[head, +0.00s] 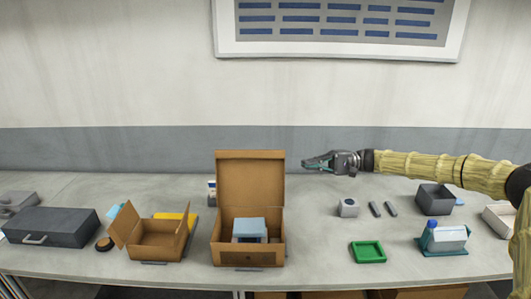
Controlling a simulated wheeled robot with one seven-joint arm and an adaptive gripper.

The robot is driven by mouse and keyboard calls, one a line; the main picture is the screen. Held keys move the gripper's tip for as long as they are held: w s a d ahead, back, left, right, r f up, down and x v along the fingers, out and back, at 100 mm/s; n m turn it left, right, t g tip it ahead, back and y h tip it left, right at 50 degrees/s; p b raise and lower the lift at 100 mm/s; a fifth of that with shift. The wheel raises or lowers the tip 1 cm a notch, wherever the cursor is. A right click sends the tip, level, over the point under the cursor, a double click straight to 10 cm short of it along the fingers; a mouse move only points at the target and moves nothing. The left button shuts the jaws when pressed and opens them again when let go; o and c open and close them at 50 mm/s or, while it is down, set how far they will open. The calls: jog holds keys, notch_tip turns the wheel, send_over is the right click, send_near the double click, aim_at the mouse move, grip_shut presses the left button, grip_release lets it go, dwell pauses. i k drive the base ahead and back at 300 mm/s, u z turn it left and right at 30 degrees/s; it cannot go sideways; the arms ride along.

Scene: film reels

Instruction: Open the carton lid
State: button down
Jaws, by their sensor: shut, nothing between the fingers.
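A tall brown carton (248,256) stands in the middle of the table, with its lid (250,178) upright at the back and a light blue and grey thing (249,229) inside. A smaller brown carton (155,244) stands to its left with its flaps raised and spread. My gripper (306,164) is shut and empty. In the picture it is right of the tall carton's raised lid, apart from it, above the back of the table.
A dark grey case (50,228) lies at the left. A green tray (368,252), a small grey block (348,207), a dark open box (435,199) and a bottle on a blue tray (444,238) are at the right. The table (315,236) is clear just right of the tall carton.

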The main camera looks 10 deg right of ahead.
aim_at(244, 178)
jog(key=i, duration=0.9)
jog(key=u, duration=0.05)
